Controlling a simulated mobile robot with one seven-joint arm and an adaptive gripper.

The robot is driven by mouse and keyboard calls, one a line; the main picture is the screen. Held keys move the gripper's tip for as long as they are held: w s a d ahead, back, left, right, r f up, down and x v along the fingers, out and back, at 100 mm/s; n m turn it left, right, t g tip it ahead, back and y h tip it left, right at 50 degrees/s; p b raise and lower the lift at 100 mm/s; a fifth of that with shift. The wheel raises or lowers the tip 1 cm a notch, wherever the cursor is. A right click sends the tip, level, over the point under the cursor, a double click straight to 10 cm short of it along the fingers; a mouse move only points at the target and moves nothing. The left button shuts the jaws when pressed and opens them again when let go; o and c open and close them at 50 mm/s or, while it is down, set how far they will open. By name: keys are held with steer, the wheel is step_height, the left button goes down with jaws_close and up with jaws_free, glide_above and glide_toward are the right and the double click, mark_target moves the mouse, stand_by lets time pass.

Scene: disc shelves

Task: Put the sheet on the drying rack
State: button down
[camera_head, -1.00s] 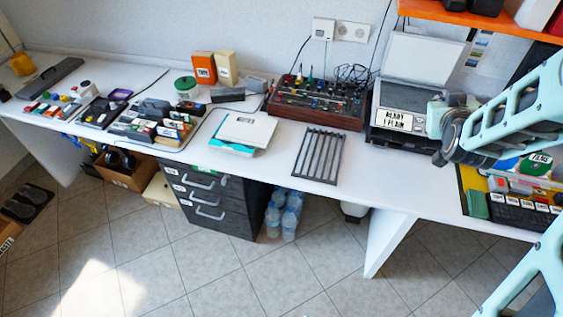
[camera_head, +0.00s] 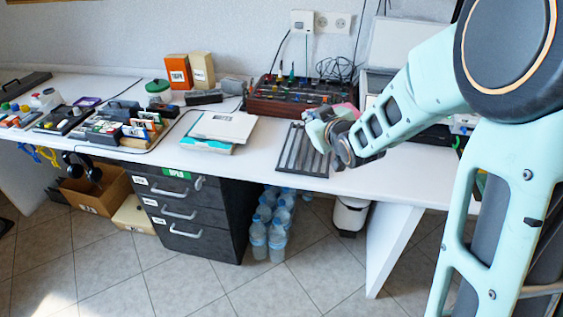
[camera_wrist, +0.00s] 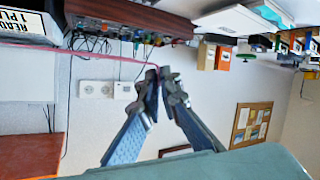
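The drying rack (camera_head: 291,151) is a dark, flat, slatted frame lying on the white table; my gripper and wrist cover its right part. My gripper (camera_head: 312,120) is above the rack's right side. In the wrist view my gripper's fingertips (camera_wrist: 158,72) come together at a thin pink line, which looks like the sheet (camera_wrist: 90,53) seen edge-on, stretching to the left. A small pink patch of the sheet (camera_head: 346,110) shows behind my gripper in the head view; the rest of it is hidden.
A white and teal flat device (camera_head: 222,128) lies left of the rack. A dark red box of knobs and tools (camera_head: 290,100) stands behind it. Orange and tan boxes (camera_head: 178,72) stand at the wall. The table's front strip (camera_head: 260,177) is clear.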

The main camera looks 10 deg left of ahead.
steer(key=shift+s+a+f+n+g+y+b, duration=0.2)
steer(key=shift+a+f+n+y+b, duration=0.2)
steer(key=shift+a+f+b, duration=1.45)
steer(key=shift+s+a+f+n+g+y+b, duration=0.15)
steer(key=shift+a+f+n+y+b, duration=0.45)
steer(key=shift+f+b, duration=2.25)
steer(key=shift+s+a+f+n+g+y+b, duration=0.2)
steer(key=shift+a+f+b, duration=1.15)
steer(key=shift+f, duration=2.05)
steer(key=shift+w+f+b, duration=0.1)
steer(key=shift+f+b, duration=0.25)
steer(key=shift+f, duration=0.15)
steer(key=c, duration=2.1)
jaws_free()
